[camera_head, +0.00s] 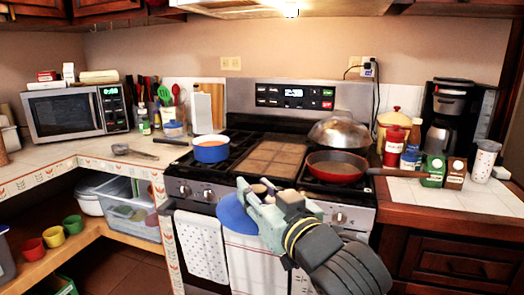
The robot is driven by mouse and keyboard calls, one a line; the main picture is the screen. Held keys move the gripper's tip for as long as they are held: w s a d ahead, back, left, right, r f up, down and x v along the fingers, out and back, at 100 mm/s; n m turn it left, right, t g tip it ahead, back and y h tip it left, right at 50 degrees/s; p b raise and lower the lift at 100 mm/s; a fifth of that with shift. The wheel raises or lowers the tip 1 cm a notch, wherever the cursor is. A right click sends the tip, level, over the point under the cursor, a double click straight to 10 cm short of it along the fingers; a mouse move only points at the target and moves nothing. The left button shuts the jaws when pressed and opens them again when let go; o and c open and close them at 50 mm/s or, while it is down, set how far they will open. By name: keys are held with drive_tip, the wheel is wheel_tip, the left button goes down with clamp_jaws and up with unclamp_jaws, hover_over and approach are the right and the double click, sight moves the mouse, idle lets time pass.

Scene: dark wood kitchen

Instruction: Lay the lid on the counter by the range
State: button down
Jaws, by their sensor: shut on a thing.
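My gripper (256,194) is in front of the range, over its front edge, and is shut on a blue disc-shaped lid (236,218). The lid is tilted, and my gripper hides its right part. A small tan piece shows between the fingers; I cannot tell whether it is the lid's knob. A blue pot (211,150) stands uncovered on the left burners of the range (270,152). The tiled counter (98,150) lies left of the range. Another tiled counter (408,196) lies to its right.
A red pan (338,168) sits on the right burners, its handle over the right counter. A silver dome (339,131) is behind it. Jars and a coffee maker (447,115) crowd the right counter. A ladle (134,152) lies on the left counter, with bare tile around it.

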drive_tip(key=w+d+f, duration=0.4)
drive_tip(key=d+f, duration=0.1)
drive_tip(key=f, duration=0.3)
drive_tip(key=w+d+f, duration=0.4)
drive_tip(key=d+f, duration=0.2)
drive_tip(key=f, duration=0.2)
wheel_tip(320, 180, down, 17)
drive_tip(key=w+d+m+h, duration=0.1)
drive_tip(key=d, duration=0.2)
drive_tip(key=s+a+f+m+h, duration=0.1)
drive_tip(key=s+a+f+h, duration=0.1)
drive_tip(key=f, duration=0.8)
drive_tip(key=s+a+f+m+t+h, duration=0.1)
drive_tip(key=s+a+f, duration=0.3)
drive_tip(key=f, duration=0.7)
drive_tip(key=s+a+f+m+t+h, duration=0.1)
drive_tip(key=s+a+f+m+h, duration=0.1)
drive_tip(key=s+a+f+h, duration=0.2)
drive_tip(key=a+f, duration=0.3)
drive_tip(key=f, duration=0.3)
drive_tip(key=shift+f+m, duration=0.2)
drive_tip(key=shift+m, duration=0.1)
drive_tip(key=shift+a, duration=0.25)
